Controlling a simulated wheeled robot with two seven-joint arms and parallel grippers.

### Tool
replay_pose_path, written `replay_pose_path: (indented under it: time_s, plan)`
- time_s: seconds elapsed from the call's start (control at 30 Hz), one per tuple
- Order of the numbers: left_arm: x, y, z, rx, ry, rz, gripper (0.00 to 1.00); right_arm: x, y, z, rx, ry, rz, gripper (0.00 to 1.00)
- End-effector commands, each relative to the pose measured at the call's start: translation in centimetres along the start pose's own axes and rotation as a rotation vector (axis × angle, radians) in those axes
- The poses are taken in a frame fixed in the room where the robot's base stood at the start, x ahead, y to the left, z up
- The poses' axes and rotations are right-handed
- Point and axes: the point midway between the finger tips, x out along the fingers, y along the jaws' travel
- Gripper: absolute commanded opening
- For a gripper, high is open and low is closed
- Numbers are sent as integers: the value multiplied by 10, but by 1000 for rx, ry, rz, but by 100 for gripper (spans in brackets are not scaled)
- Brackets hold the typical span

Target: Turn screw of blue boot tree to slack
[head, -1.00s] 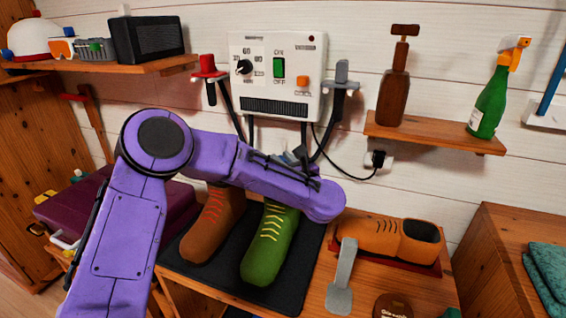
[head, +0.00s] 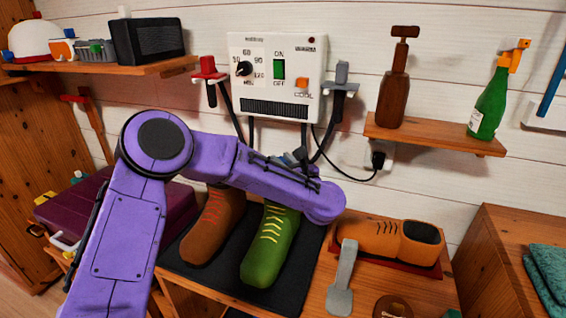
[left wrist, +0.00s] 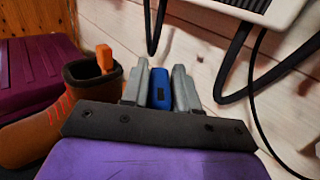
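The blue boot tree's screw handle (left wrist: 159,88) stands between the grey fingers of my left gripper (left wrist: 160,92) in the left wrist view. The fingers show no clear gap to it on either side and appear shut on it. In the head view, a bit of blue (head: 298,156) and grey fingertip shows just above my purple forearm. The green boot (head: 269,250) with yellow laces stands below, its top hidden by the forearm. The rest of the boot tree is hidden. My right gripper is in neither view.
A brown boot (head: 214,228) stands left of the green one on a black mat (head: 205,274); an orange handle (left wrist: 105,58) sticks out of it. A control box (head: 277,78) with hanging cables is on the wall behind. An orange shoe (head: 385,238) lies to the right.

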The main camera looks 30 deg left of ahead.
Motion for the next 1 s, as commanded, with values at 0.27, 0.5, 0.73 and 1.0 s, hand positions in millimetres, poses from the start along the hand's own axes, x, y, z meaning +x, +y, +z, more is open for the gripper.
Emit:
replay_pose_path:
  time_s: [0.27, 0.5, 0.73, 1.0]
  plan:
    - [0, 0, 0, 0, 0, 0, 49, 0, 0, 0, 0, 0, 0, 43]
    - [-25, -1, -1, 1, -2, -4, 49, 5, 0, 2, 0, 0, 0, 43]
    - [-80, -1, -1, 0, -3, -4, 49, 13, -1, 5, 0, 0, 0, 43]
    - [-106, 0, 0, -1, 0, 0, 49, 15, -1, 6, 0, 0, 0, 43]
